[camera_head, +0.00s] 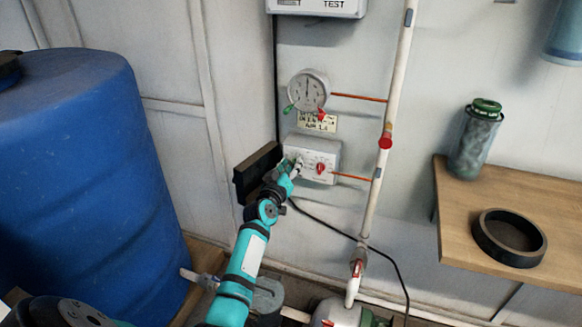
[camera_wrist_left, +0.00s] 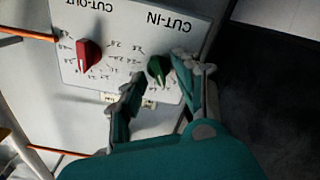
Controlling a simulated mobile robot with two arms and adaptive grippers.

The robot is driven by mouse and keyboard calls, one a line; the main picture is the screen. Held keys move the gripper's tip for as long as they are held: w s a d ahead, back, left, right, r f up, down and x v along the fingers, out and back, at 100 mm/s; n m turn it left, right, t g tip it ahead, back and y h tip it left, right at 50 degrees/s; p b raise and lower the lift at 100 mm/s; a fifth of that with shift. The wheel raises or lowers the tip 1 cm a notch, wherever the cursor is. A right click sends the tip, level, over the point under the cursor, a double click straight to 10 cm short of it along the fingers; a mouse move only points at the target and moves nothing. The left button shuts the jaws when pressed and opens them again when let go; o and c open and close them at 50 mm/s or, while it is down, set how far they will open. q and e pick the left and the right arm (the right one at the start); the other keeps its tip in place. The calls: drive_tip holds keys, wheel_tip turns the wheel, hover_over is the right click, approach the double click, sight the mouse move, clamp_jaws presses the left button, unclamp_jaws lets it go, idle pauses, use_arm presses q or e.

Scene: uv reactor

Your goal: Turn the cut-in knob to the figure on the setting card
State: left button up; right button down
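The pressure switch box (camera_head: 329,150) is white and fixed to the wall. In the left wrist view it appears upside down, with a green knob (camera_wrist_left: 156,69) by the CUT-IN label and a red knob (camera_wrist_left: 88,55) by CUT-OUT. Handwritten figures ring the knobs. The setting card (camera_head: 317,122) is on the wall above the box; its figures are too small to read surely. My left gripper (camera_head: 292,165) is at the box front. In the wrist view its fingers (camera_wrist_left: 160,77) are apart, with the green knob between their tips. The right gripper is not in view.
A round gauge (camera_head: 308,91) hangs above the card. A white vertical pipe (camera_head: 394,90) with orange lines stands right of the box. A blue barrel (camera_head: 90,180) fills the left. A wooden shelf (camera_head: 460,215) at right bears a green-capped canister (camera_head: 475,140) and a black ring (camera_head: 508,250).

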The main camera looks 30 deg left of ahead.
use_arm(q)
drive_tip(key=v, duration=1.2)
drive_tip(key=shift+f, duration=0.1)
